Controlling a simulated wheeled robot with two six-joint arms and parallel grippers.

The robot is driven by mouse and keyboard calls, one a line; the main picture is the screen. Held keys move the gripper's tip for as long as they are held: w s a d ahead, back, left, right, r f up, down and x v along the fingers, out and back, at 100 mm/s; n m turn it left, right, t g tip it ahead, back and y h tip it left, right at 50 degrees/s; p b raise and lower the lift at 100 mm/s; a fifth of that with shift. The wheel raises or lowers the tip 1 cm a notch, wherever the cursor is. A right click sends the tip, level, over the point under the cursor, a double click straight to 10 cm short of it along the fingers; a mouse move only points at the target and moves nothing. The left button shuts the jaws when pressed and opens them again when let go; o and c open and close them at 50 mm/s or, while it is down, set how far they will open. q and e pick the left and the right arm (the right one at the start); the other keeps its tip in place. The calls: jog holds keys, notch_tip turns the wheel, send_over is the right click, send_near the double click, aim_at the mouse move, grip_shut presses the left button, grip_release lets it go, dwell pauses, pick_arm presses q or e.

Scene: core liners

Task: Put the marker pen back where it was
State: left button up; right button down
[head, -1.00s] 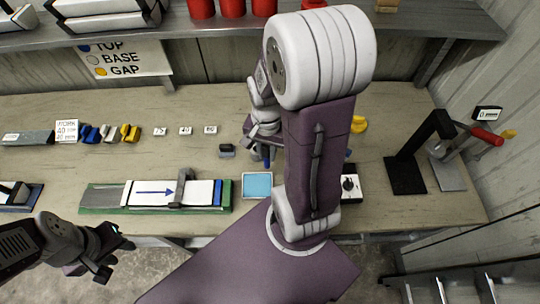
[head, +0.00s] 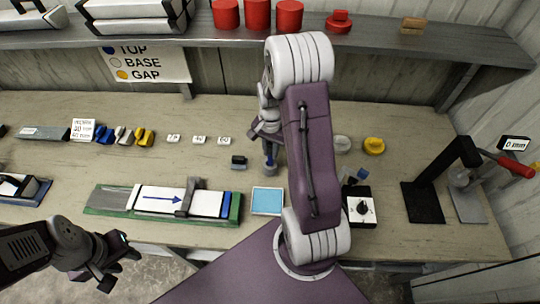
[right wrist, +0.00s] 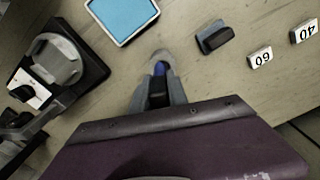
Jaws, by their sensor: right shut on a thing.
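The marker pen (right wrist: 160,69) shows as a small blue piece between the fingers of my right gripper (right wrist: 159,88) in the right wrist view. The gripper is shut on it. A pale grey round shape (right wrist: 162,55) is right at the pen's end; I cannot tell if they touch. In the head view the pen's blue part (head: 270,160) shows below my right gripper (head: 269,146), over the bench behind the light-blue pad (head: 267,201). Much of the pen is hidden by the fingers. My left gripper (head: 116,268) is open and empty, off the bench's front edge.
A small dark block (head: 239,162) is left of the pen. Number tags (head: 198,140) stand behind it. A green-based tray (head: 111,208) with an arrowed strip lies left of the pad. A dial box (head: 361,207), yellow piece (head: 374,145) and black stand (head: 424,200) are right.

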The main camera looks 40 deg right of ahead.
aim_at(270, 157)
jog(key=shift+w+d+f, duration=0.1)
jog(key=shift+w+f, duration=0.1)
jog(key=shift+w, duration=0.05)
notch_tip(270, 157, down, 4)
jog(key=shift+w+f+p, duration=0.1)
jog(key=shift+p, duration=0.2)
jog(key=c, duration=1.3)
grip_release()
jog(key=shift+f, duration=0.1)
